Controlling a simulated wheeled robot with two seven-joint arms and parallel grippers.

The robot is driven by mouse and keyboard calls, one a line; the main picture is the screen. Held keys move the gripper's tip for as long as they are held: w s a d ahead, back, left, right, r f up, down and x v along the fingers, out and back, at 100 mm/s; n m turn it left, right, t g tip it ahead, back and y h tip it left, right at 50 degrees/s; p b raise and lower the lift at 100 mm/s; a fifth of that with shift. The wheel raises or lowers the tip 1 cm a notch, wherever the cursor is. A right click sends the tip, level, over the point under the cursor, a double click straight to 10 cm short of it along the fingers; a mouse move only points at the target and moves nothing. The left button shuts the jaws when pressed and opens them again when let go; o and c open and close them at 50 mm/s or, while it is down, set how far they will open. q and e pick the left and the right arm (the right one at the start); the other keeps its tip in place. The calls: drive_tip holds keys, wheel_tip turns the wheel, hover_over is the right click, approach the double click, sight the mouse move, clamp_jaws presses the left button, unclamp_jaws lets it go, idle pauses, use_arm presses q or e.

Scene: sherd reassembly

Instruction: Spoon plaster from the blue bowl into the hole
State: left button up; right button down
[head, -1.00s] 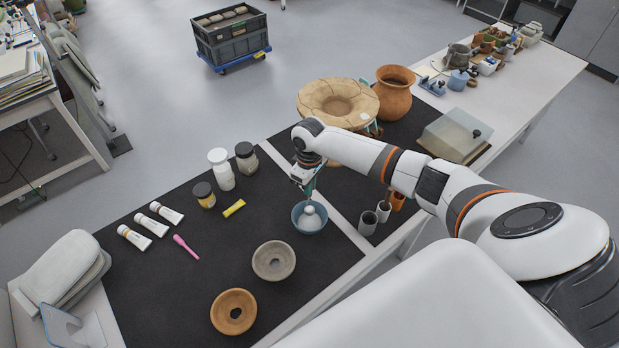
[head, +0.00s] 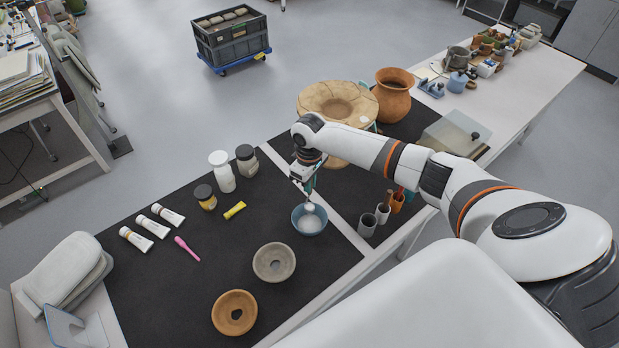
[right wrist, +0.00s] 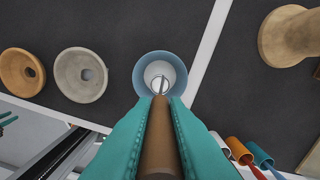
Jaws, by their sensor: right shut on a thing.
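The blue bowl (head: 297,224) stands on the black mat with white plaster (head: 310,224) inside. It also shows in the right wrist view (right wrist: 139,80). My right gripper (head: 308,188) is above the bowl. In the right wrist view its teal fingers (right wrist: 160,112) are shut on the brown handle of a spoon (right wrist: 160,135), whose metal end reaches over or into the bowl; its exact depth is unclear. Which hole the task means is unclear.
A large cracked dish (head: 315,96) and a clay pot (head: 394,98) are behind.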

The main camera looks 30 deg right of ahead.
drive_tip(key=s+a+p, duration=0.1)
drive_tip(key=s+a, duration=0.2)
drive_tip(key=a, duration=0.6)
drive_tip(key=s+a, duration=0.3)
drive_tip(key=a, duration=0.6)
drive_tip(key=d+f+g+y+b, duration=0.1)
drive_tip(key=d+f+y+b, duration=1.1)
drive_tip(key=b, duration=1.2)
drive_tip(key=shift+w+y+b, duration=0.35)
drive_tip(key=shift+y+b, duration=0.05)
drive_tip(key=shift+y, duration=0.6)
drive_tip(key=shift+r, duration=0.1)
idle(0.8)
